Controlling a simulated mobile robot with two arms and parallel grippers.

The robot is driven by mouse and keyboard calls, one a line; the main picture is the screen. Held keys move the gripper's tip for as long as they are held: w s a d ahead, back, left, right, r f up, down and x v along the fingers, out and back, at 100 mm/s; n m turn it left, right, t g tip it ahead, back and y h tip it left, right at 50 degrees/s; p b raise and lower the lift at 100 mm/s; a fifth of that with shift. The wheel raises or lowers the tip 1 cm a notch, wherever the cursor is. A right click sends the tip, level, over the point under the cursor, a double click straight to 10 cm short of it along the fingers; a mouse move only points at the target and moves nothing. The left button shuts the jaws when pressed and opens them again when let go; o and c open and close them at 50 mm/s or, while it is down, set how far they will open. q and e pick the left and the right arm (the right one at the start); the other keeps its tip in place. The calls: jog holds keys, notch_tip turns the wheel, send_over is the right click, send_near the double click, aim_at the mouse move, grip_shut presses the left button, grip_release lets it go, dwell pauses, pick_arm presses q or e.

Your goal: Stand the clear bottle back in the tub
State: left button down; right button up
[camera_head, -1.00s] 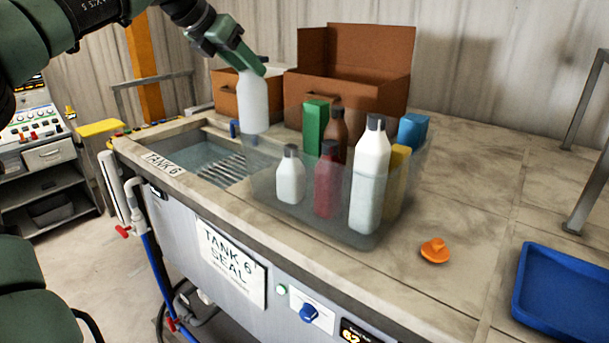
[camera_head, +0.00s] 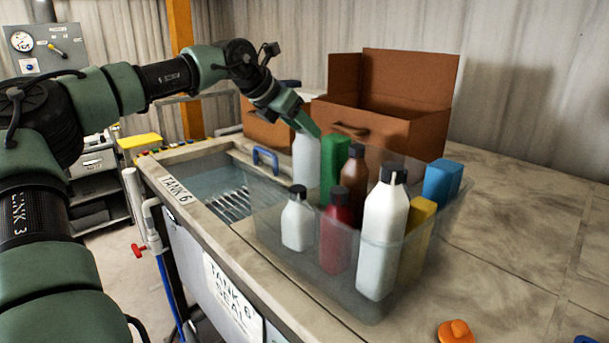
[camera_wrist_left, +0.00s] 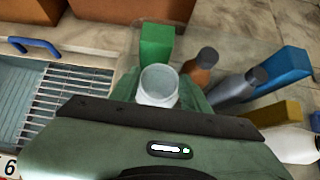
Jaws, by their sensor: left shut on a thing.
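The pale, see-through bottle (camera_head: 305,160) hangs upright from my left gripper (camera_head: 306,125), at the back left end of the tub. In the left wrist view the bottle (camera_wrist_left: 158,88) shows its round top between the two green fingers of the gripper (camera_wrist_left: 160,95). The clear tub (camera_head: 287,250) stands on the counter, with several bottles and boxes in it. The bottle's lower end is seen behind the tub's contents and wall, so I cannot tell whether it touches the tub floor. My right gripper is not in view.
Beside the held bottle are a green box (camera_head: 334,165) and a brown bottle (camera_head: 354,180). A white bottle (camera_head: 297,220), a red bottle (camera_head: 336,235) and a tall white bottle (camera_head: 383,235) stand nearer. A cardboard box (camera_head: 400,125) is behind. Tank 6 (camera_head: 190,180) lies left.

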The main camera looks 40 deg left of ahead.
aim_at(299, 138)
pick_arm(q)
jog(key=f, duration=0.4)
jog(key=shift+w+f+p, duration=0.35)
jog(key=shift+w, duration=0.05)
notch_tip(299, 138, down, 2)
jog(key=shift+f, duration=0.3)
notch_tip(299, 138, down, 4)
jog(key=shift+s+r+p, duration=0.1)
jog(key=shift+r+p, duration=0.15)
jog(key=shift+p, duration=0.5)
jog(key=shift+f, duration=0.4)
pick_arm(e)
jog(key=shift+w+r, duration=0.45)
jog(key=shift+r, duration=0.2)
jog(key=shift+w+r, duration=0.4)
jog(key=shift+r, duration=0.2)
